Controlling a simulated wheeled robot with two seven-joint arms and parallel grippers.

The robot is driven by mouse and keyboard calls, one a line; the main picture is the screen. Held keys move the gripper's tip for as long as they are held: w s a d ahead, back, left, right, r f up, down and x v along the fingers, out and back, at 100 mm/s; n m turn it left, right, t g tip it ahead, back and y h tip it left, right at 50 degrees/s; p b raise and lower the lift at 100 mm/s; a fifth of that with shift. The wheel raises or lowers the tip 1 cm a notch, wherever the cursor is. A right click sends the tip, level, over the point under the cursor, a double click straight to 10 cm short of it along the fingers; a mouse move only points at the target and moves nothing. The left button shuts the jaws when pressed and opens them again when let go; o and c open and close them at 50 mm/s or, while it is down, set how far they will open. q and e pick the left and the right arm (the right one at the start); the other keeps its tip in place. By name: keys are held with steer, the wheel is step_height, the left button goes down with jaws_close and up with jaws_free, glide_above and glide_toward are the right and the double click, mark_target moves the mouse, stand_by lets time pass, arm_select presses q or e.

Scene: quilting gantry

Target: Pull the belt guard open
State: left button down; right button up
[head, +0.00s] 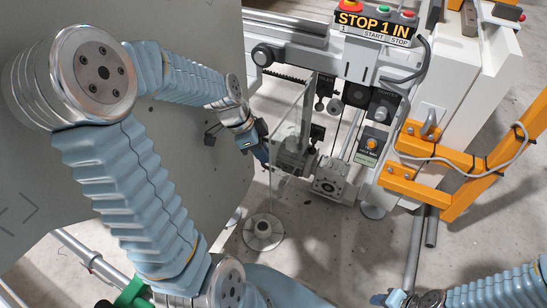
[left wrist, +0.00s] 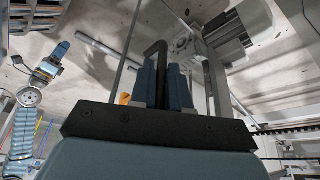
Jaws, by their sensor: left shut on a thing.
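The belt guard (head: 289,121) looks like a clear, see-through panel in front of the gearbox and motor, at the middle of the head view. Its outline is faint, so I cannot tell how far it stands open. My left gripper (head: 264,157) is at the left edge of this panel. In the left wrist view, my left gripper (left wrist: 165,82) is shut on a black bent handle (left wrist: 156,48) that stands between its two blue-grey fingers. The handle is mostly hidden in the head view. My right gripper (head: 379,299) shows small at the bottom edge, away from the guard.
A motor and gearbox (head: 329,180) sit behind the panel. A control box (head: 375,24) is above. An orange bracket (head: 432,165) stands to the right. A large grey panel (head: 60,190) fills the left. The floor (head: 330,250) is open below.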

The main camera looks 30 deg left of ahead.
arm_select(q)
steer(key=shift+w+a, duration=0.15)
steer(key=shift+a, duration=0.35)
steer(key=c, duration=1.2)
jaws_free()
steer(key=shift+r, duration=0.1)
steer(key=s+d+r, duration=0.3)
steer(key=r, duration=0.1)
steer(key=s+d+r+p, duration=0.1)
steer(key=s+d+r, duration=0.2)
steer(key=s+r, duration=0.1)
steer(key=s+d+r+p, duration=0.1)
steer(key=s+d+r, duration=0.2)
steer(key=r, duration=0.1)
steer(key=shift+s+r, duration=0.3)
steer(key=shift+r, duration=0.1)
